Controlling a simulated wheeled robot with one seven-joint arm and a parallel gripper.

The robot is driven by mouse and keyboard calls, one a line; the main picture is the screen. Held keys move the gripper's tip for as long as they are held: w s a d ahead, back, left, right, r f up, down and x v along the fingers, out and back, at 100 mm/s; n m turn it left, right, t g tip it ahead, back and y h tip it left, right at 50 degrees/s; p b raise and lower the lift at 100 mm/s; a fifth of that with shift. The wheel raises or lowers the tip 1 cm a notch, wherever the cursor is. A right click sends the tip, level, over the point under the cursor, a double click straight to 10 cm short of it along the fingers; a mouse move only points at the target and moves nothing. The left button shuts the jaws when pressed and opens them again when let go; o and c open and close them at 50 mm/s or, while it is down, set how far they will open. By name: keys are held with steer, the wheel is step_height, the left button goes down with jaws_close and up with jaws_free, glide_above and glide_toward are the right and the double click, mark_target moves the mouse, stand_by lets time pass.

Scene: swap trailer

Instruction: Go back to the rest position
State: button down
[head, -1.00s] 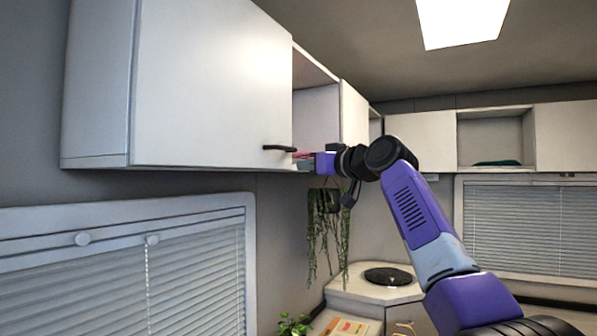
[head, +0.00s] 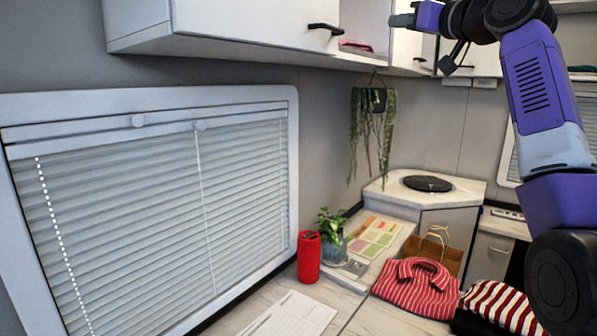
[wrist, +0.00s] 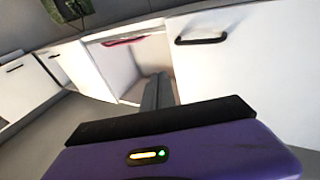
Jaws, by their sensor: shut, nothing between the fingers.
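My gripper (head: 403,20) is at the top of the head view, in front of the white wall cabinets and to the right of a black door handle (head: 325,28). Its fingers are together with nothing between them. In the wrist view the closed fingers (wrist: 157,92) point toward an open cabinet compartment (wrist: 128,62). A red item (wrist: 124,41) lies in that compartment, and it also shows in the head view (head: 356,46). My purple arm runs down the right side of the head view.
A hanging plant (head: 372,125) is below the cabinets. A blind-covered window (head: 150,215) fills the left.

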steer(key=s+d+f+m+t+h, duration=0.2)
steer(key=f+h, duration=0.1)
steer(key=f, duration=0.7)
steer(key=s+d+f+m+t+h, duration=0.1)
steer(key=d+f+m+t+h, duration=0.15)
steer(key=f, duration=0.75)
steer(key=s+f+m+h, duration=0.1)
steer(key=s+f, duration=0.4)
steer(key=f, duration=0.3)
steer(key=s+a+f+h+b, duration=0.1)
steer(key=s+f, duration=0.4)
steer(key=f, duration=0.4)
steer(key=s+f+m+h, duration=0.1)
steer(key=s+f, duration=0.4)
steer(key=f, duration=0.3)
steer(key=s+a+f+g, duration=0.2)
steer(key=s+f, duration=0.5)
steer(key=s, duration=0.9)
steer(key=s+a+f+n+g+y+b, duration=0.1)
steer(key=s+f, duration=0.6)
steer(key=s, duration=0.8)
steer(key=s+a+f+n+g, duration=0.1)
steer(key=s+a+f+g, duration=0.2)
steer(key=s, duration=1.3)
step_height(320, 180, down, 5)
steer(key=shift+s+a+r+g+b, duration=0.1)
steer(key=shift+s+a+g+b, duration=0.25)
steer(key=shift+g, duration=0.7)
steer(key=shift+n+y, duration=0.25)
